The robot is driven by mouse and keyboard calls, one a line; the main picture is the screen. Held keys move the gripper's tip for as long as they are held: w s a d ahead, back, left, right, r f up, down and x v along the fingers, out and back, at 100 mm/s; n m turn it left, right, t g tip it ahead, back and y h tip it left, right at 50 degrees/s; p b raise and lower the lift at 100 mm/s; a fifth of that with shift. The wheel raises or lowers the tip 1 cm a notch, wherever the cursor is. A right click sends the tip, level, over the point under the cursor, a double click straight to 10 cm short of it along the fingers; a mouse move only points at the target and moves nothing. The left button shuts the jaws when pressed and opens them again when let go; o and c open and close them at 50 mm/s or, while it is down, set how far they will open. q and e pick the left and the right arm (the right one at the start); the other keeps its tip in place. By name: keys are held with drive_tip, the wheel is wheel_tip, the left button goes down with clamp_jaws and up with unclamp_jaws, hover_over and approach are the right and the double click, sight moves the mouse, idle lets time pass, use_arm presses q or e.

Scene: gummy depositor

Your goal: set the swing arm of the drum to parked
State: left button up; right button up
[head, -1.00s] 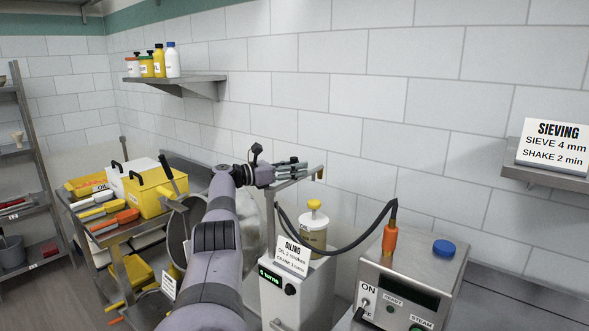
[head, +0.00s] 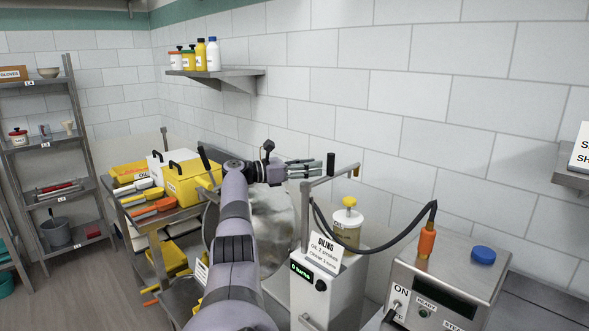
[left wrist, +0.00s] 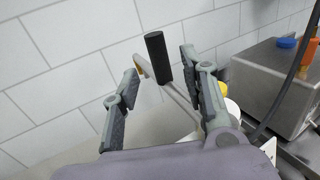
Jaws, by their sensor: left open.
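The swing arm (head: 318,182) is a grey metal bar on a thin upright post above the drum (head: 262,220), a shiny round metal vessel partly hidden by my left arm. A black upright handle (head: 330,165) stands on the bar, and a yellow tip (head: 357,172) is at its right end. My left gripper (head: 316,168) is open, its fingertips close to the handle from the left. In the left wrist view the handle (left wrist: 158,57) appears between the spread fingers (left wrist: 160,66), not gripped; contact cannot be told. My right gripper is not in view.
A white oiling unit (head: 320,295) with a sign and a yellow-capped jar (head: 347,225) stands below the arm. A steel steam box (head: 450,275) with a black hose is at right. A yellow bin (head: 192,185) sits on a bench at left.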

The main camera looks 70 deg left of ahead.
use_arm(q)
drive_tip(key=shift+s, duration=2.35)
